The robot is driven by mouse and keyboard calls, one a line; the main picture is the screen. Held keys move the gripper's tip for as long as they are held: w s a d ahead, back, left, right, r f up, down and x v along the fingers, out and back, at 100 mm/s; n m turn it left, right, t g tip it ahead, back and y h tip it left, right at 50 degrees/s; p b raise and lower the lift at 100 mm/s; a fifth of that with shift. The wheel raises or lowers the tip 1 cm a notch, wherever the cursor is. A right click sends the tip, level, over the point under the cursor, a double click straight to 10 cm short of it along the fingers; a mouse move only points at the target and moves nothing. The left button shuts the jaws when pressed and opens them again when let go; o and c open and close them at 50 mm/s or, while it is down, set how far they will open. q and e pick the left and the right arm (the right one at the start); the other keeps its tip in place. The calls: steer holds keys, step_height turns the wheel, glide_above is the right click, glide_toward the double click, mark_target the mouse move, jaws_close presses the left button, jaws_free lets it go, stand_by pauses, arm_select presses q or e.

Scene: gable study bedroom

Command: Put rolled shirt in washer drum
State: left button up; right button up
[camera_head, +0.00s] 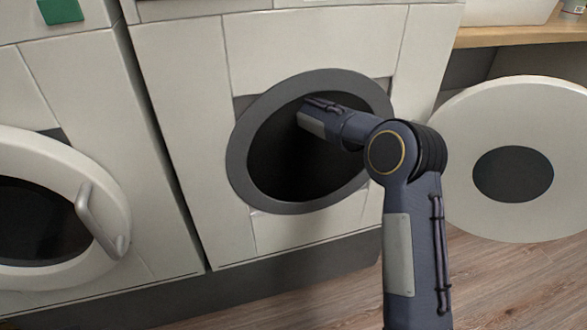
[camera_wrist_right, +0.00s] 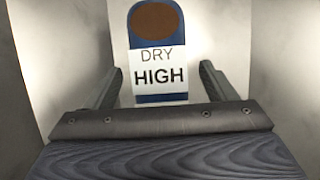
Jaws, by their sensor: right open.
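The washer drum (camera_head: 283,168) is a dark round opening with a grey rim in the middle of the head view. My right arm reaches through it, and the gripper is hidden inside in that view. In the right wrist view my right gripper (camera_wrist_right: 160,68) is open, its two fingers apart. Beyond and between the fingers is a blue item with a brown oval end (camera_wrist_right: 155,20), apparently the rolled shirt. It has a white label reading "DRY HIGH". No finger visibly grips it. Pale walls surround it. My left gripper is out of view.
The washer's round white door (camera_head: 465,150) stands swung open at right. A second machine with a closed door (camera_head: 110,180) and handle stands at left. A wooden shelf (camera_head: 520,35) holds a white container at upper right. Wooden floor shows below right.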

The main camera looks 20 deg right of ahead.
steer(key=s, duration=0.3)
steer(key=s+p, duration=0.1)
steer(key=s, duration=0.3)
steer(key=s+r+p, duration=0.1)
steer(key=s, duration=0.3)
steer(key=shift+d, duration=0.15)
steer(key=shift+s+f+p, duration=0.15)
steer(key=shift+s+p, duration=0.2)
steer(key=shift+s, duration=0.3)
steer(key=s+d+r+m, duration=0.3)
steer(key=s+r+m, duration=0.1)
steer(key=s+m, duration=0.45)
steer(key=s+d+r+m, duration=0.3)
steer(key=s+r+m, duration=0.2)
steer(key=s+m, duration=0.3)
steer(key=s+a+m+y, duration=0.1)
steer(key=s+m, duration=0.7)
steer(key=m, duration=0.3)
steer(key=s+a+f+m+t+y, duration=0.1)
steer(key=s+m+y, duration=0.1)
steer(key=s+m, duration=0.6)
steer(key=m, duration=0.2)
steer(key=shift+s+a+f+m+y, duration=0.15)
steer(key=shift+a+f+m+y, duration=0.05)
steer(key=shift+a+m+y, duration=0.15)
